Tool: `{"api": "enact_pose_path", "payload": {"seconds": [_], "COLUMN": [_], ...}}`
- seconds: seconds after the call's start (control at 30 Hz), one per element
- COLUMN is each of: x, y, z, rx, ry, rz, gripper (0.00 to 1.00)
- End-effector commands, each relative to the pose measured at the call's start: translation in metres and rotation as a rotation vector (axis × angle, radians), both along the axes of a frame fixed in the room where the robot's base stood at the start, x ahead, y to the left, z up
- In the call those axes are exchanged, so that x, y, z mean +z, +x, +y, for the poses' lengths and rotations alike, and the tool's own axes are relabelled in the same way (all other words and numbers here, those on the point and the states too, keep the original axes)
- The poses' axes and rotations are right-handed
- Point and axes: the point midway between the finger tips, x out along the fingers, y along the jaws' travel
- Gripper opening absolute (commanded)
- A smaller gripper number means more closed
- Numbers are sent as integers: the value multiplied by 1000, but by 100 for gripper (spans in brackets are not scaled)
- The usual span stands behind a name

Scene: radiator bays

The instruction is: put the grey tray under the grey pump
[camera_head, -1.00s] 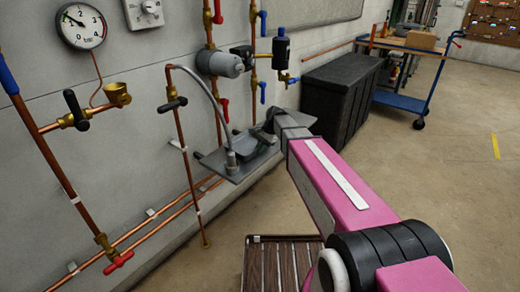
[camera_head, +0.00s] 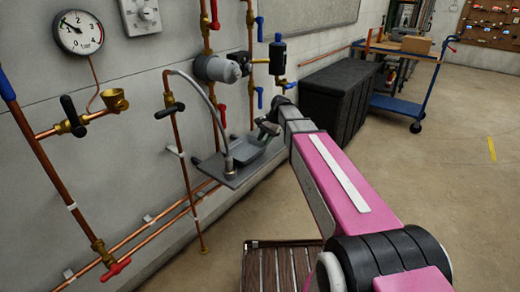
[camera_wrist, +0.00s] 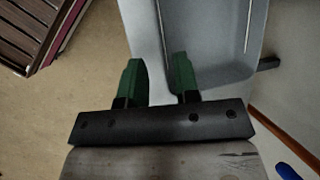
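The grey pump (camera_head: 217,68) is fixed on copper pipework on the wall. The grey tray (camera_head: 250,153) is below and to the right of it, at a flat grey shelf plate (camera_head: 232,177) against the wall. My gripper (camera_head: 266,130) is at the tray's right side, partly hidden by my wrist. In the wrist view, its two green fingertips (camera_wrist: 158,78) are apart. The right one overlaps the tray's inside (camera_wrist: 215,55) and the left one is outside the near rim. I cannot tell whether they touch the tray wall.
A grey flexible hose (camera_head: 212,105) arches down to the shelf plate. Copper pipes with valves (camera_head: 178,150) stand to the left. A dark chest (camera_head: 340,92) and a blue trolley (camera_head: 405,103) stand to the right. A slatted brown platform (camera_head: 283,265) is below. Floor at the right is clear.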

Motion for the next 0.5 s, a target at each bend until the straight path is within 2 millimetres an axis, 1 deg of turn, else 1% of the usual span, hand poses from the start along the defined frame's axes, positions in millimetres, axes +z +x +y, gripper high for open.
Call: {"api": "enact_pose_path", "payload": {"seconds": [0.03,0.1,0.3,0.4,0.47,0.5], "x": [9,18,36,36,29,21], "y": [2,4,7,4,-3,-11], "z": [-4,-8,-16,-19,-24,-30], "rx": [-1,0,0,4,15,28], "ry": [0,0,0,-3,-12,-23], "rz": [-2,-2,0,-4,-14,-27], "gripper": [29,29,29,29,29,29]}}
